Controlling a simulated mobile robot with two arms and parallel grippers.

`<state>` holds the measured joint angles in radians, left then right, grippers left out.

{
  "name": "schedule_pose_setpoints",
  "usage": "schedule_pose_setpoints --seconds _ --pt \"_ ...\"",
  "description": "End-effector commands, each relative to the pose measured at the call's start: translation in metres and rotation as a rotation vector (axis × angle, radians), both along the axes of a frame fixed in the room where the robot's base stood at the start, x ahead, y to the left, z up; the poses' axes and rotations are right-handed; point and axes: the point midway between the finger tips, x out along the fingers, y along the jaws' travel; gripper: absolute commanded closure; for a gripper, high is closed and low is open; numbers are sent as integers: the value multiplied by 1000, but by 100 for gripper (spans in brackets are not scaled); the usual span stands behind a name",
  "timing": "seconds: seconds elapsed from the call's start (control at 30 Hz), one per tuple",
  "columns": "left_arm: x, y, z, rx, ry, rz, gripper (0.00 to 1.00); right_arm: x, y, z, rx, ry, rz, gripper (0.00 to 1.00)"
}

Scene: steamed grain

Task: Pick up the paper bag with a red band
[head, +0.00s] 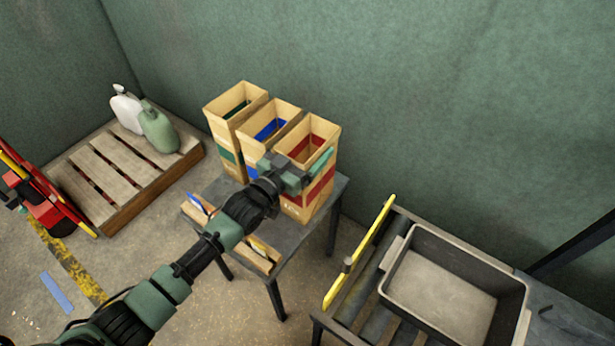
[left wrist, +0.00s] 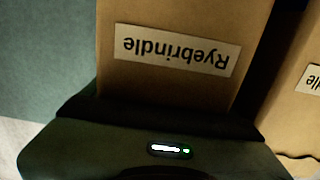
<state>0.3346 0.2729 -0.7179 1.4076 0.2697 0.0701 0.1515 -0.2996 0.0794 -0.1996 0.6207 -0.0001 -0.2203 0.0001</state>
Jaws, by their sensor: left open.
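The paper bag with a red band (head: 322,190) stands upright, open at the top, at the right end of a row of three tan bags on a small dark table (head: 290,245). My left gripper (head: 298,170) is open at the near side of this bag, one finger reaching toward its right side. It covers part of the bag, and I cannot tell whether it touches. In the left wrist view a tan bag (left wrist: 185,80) with an upside-down "Ryebrindle" label fills the middle, close to the gripper; no band shows there. My right gripper is not in view.
Bags with a blue band (head: 250,155) and a green band (head: 226,152) stand close on the left. A low wooden tray (head: 262,262) lies at the table's front. A grey bin (head: 440,240) sits on a roller stand at right. A pallet (head: 125,185) holds two jugs.

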Motion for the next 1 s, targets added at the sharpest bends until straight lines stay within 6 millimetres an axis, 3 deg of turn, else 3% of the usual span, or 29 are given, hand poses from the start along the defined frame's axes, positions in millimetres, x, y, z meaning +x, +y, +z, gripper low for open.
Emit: schedule_pose_setpoints --seconds 0.2,0.47,0.77,1.0 --pt "0 0 0 0 0 0 13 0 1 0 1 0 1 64" --pt "0 0 -1 1 1 0 85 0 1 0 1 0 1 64" --pt "0 0 2 1 -1 0 87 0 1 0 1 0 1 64" --pt "0 0 26 -2 -4 -1 87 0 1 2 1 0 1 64"
